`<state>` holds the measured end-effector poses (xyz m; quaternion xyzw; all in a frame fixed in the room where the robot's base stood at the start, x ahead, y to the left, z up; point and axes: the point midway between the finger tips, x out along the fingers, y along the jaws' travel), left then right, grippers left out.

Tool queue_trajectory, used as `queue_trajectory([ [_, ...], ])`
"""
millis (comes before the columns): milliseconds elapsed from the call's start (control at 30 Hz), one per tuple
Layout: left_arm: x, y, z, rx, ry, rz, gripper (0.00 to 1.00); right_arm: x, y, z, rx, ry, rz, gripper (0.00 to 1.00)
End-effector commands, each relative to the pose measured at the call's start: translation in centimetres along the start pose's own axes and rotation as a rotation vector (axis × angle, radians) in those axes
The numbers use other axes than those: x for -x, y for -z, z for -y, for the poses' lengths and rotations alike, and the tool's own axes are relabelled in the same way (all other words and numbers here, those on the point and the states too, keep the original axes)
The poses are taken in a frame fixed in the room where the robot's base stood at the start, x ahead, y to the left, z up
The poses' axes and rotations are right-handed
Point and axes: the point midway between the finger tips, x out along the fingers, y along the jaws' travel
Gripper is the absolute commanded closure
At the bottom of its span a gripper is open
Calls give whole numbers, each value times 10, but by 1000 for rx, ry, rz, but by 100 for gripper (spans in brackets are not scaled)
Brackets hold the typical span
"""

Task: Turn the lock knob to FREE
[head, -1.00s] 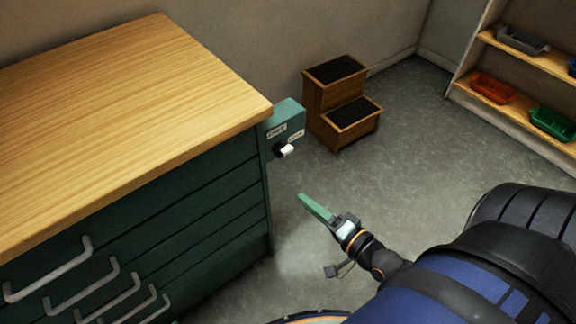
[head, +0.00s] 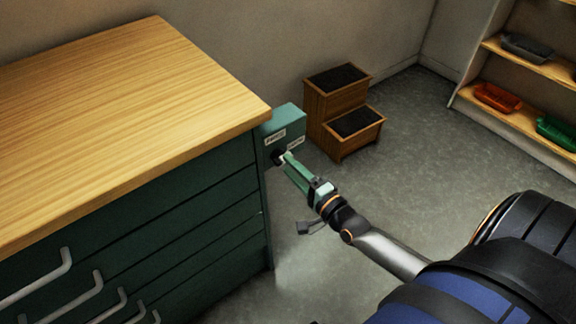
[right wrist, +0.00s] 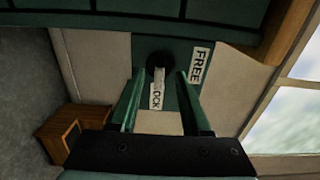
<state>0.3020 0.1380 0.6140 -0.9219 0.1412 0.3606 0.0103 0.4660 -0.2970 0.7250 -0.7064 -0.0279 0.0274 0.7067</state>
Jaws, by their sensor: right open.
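The green lock box (head: 289,119) is fixed to the right side of the drawer cabinet, with a FREE label (head: 275,136) and a LOCK label (head: 296,143). The knob (head: 278,157) is black with a white pointer, partly hidden by my gripper in the head view. My right gripper (head: 287,162) is at the knob. In the right wrist view, its green fingers (right wrist: 160,105) are open, one on each side of the white pointer (right wrist: 159,77), which points toward the LOCK label (right wrist: 156,97). The FREE label (right wrist: 199,65) is to the right. I cannot tell whether the fingers touch the knob. My left gripper is not in view.
The wooden cabinet top (head: 130,100) overhangs near the lock box. A wooden step stool (head: 340,110) stands on the floor behind it. Shelves with bins (head: 498,97) are at the far right. The floor between is clear.

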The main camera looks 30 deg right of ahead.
Motion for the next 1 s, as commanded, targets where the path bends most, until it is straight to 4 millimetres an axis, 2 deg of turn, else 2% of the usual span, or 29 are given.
queue_trajectory([
  [200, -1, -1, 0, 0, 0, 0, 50, -15, 0, -1, 0, -1, 1, 52],
  [500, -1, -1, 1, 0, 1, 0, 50, -17, 0, 0, 0, -2, 1, 52],
  [900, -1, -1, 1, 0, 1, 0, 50, -16, 0, 0, 0, -1, 1, 98],
  [1000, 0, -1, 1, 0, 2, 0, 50, -16, 0, 0, 1, -1, 1, 100],
])
